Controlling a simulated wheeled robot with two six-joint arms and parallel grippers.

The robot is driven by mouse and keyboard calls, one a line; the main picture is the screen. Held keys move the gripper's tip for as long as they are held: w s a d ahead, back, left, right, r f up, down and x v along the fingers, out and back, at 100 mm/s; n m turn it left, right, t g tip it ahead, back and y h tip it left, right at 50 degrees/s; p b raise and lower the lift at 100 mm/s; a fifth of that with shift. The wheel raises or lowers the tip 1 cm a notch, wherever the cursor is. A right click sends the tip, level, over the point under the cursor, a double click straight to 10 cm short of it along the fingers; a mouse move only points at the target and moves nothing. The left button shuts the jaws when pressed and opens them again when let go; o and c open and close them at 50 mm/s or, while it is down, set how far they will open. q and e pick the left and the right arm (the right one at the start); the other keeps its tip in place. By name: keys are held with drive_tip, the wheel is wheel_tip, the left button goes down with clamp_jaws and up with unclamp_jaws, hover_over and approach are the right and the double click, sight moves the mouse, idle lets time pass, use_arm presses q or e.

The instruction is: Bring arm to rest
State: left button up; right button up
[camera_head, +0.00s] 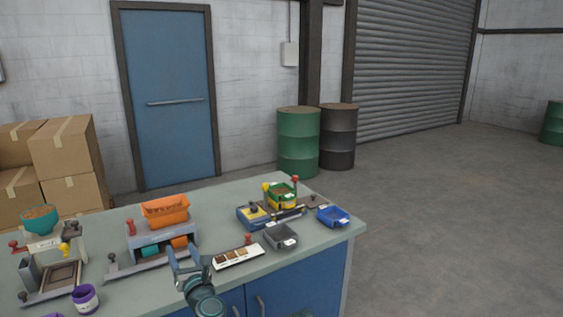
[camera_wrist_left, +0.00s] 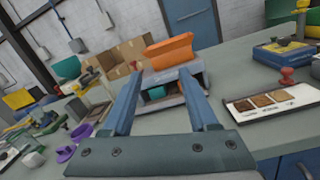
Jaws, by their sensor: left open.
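My left gripper (camera_head: 187,260) is open and empty. It is over the front edge of the workbench (camera_head: 120,221), in front of a grey machine with an orange hopper (camera_head: 165,210). In the left wrist view, its two blue fingers (camera_wrist_left: 158,98) are spread apart, with the grey machine and orange hopper (camera_wrist_left: 170,50) beyond them. Nothing is between the fingertips that I can make out. My right gripper is in neither view.
A white sample card (camera_head: 238,257) lies right of the gripper. A grey tray (camera_head: 281,237), a blue tray (camera_head: 333,216) and a blue-based machine (camera_head: 256,217) stand farther right. A teal-hopper machine (camera_head: 41,220) and purple cup (camera_head: 86,298) stand left. Open floor lies right of the bench.

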use_arm(q)
drive_tip(key=w+d+f+m+t+h, duration=0.1)
drive_tip(key=w+d+f+m+h, duration=0.1)
drive_tip(key=d+m+h, duration=0.65)
drive_tip(key=w+d+f+m+h, duration=0.15)
drive_tip(key=d+m+h, duration=0.3)
drive_tip(key=m, duration=0.65)
drive_tip(key=s+d+f+m+g+h, duration=0.1)
drive_tip(key=s+d+f+m+g, duration=0.15)
drive_tip(key=f+m, duration=0.25)
drive_tip(key=s+d+f+m+g+h, duration=0.1)
drive_tip(key=d+f+m+g, duration=0.1)
drive_tip(key=f+m+g, duration=0.3)
drive_tip(key=s+a+f+m+g+y, duration=0.2)
drive_tip(key=s+a+f+m+g, duration=0.25)
drive_tip(key=s, duration=0.35)
drive_tip(key=s+a+f+m+g+y, duration=0.35)
drive_tip(key=s+f+m, duration=0.2)
drive_tip(key=s, duration=0.25)
drive_tip(key=s+d+r+m+g+p, duration=0.1)
drive_tip(key=s+d+r+m+p, duration=0.3)
drive_tip(key=d+r+p, duration=0.4)
drive_tip(key=s+d+p, duration=0.1)
drive_tip(key=d, duration=0.2)
drive_tip(key=shift+s+r+g, duration=0.25)
drive_tip(key=shift+r+g, duration=0.1)
drive_tip(key=shift+r, duration=0.05)
